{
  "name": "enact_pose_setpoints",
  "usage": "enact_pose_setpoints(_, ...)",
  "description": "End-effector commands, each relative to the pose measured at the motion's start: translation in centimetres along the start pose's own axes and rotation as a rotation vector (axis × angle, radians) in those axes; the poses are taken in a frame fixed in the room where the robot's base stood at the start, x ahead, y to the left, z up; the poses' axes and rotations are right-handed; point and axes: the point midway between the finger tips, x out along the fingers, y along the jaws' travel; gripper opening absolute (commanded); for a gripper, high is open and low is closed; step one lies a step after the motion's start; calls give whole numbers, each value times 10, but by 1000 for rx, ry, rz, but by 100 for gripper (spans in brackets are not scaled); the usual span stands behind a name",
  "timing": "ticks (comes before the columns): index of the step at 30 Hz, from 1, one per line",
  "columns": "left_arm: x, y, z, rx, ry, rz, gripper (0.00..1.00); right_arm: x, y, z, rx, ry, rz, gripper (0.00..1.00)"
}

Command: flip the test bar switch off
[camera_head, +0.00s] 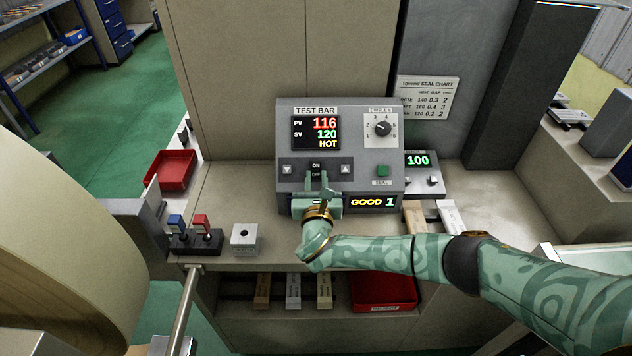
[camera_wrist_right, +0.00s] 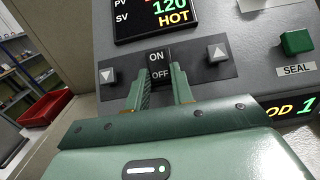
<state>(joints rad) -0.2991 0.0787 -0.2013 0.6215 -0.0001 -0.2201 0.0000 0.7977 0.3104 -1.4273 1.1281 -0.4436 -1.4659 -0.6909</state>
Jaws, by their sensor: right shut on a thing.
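The test bar box (camera_head: 285,138) stands on the bench, its screen (camera_head: 317,133) reading PV 116, SV 120 and HOT. Below the screen is the test bar switch (camera_head: 316,167), marked ON above OFF. It also shows in the right wrist view (camera_wrist_right: 157,58), between the two arrow buttons. My right gripper (camera_head: 317,182) is at the box front, just under the ON mark. In the right wrist view its fingers (camera_wrist_right: 163,82) stand on both sides of the switch's lower OFF part, shut on the switch. The fingers hide the switch's lower end. My left gripper is out of view.
A dial (camera_head: 383,128) and a green SEAL button (camera_head: 382,171) are right of the switch. A GOOD 1 display (camera_head: 372,202) is below. Two levers, blue (camera_head: 176,220) and red (camera_head: 200,220), and a metal block (camera_head: 244,238) stand left. A red tray (camera_head: 171,170) is farther left.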

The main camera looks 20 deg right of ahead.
Motion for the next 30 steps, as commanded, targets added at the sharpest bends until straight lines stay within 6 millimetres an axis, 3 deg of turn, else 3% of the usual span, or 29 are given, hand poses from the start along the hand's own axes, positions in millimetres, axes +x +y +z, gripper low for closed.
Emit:
enact_pose_setpoints(2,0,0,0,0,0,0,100,0,-1,-1,-1,2,0,1)
enact_pose_setpoints(3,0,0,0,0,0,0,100,0,-1,-1,-1,2,0,35)
enact_pose_setpoints(5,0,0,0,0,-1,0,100,0,0,-1,-1,2,0,45)
enact_pose_setpoints(13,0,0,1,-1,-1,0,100,-1,0,0,-1,2,0,45)
enact_pose_setpoints(17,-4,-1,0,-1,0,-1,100,-12,0,0,-1,5,1,45)
enact_pose_setpoints(30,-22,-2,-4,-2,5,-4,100,-123,-1,-1,0,6,0,45)
